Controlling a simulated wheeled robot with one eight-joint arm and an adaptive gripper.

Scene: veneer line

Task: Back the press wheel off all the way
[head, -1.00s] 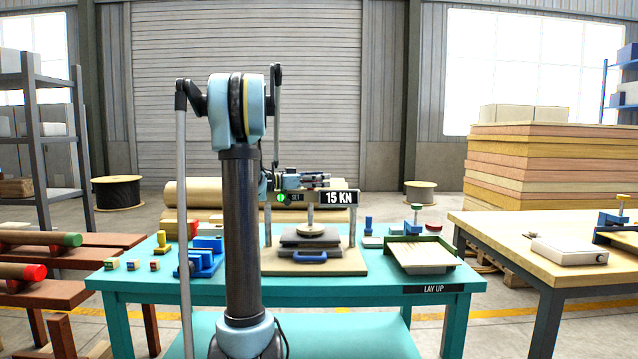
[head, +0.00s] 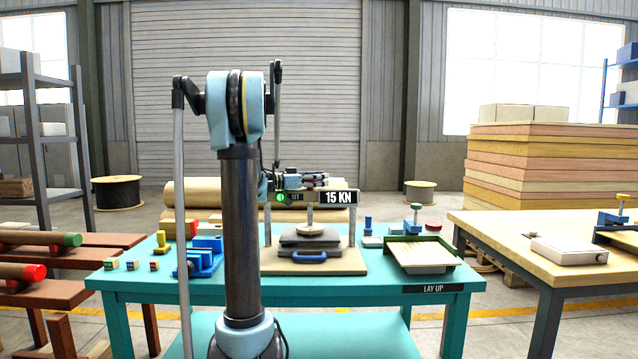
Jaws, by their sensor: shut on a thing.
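The press (head: 352,232) stands on the teal table, with two posts, a crossbeam and a central screw (head: 310,214). The display (head: 338,197) on its crossbeam reads "15 KN", and a green light glows at its left. A round pad (head: 310,231) at the screw's lower end is at the dark plates (head: 309,242), with no clear gap visible. My gripper (head: 318,180) is just above the crossbeam, shut on the press wheel. The wheel is mostly hidden by the gripper, so its outline and turn angle cannot be made out.
A blue clamp fixture (head: 204,258) and small blocks (head: 133,265) lie left of the press. A green-edged tray (head: 430,268) lies right, near small blue and red pieces. A wooden bench (head: 560,240) stands further right.

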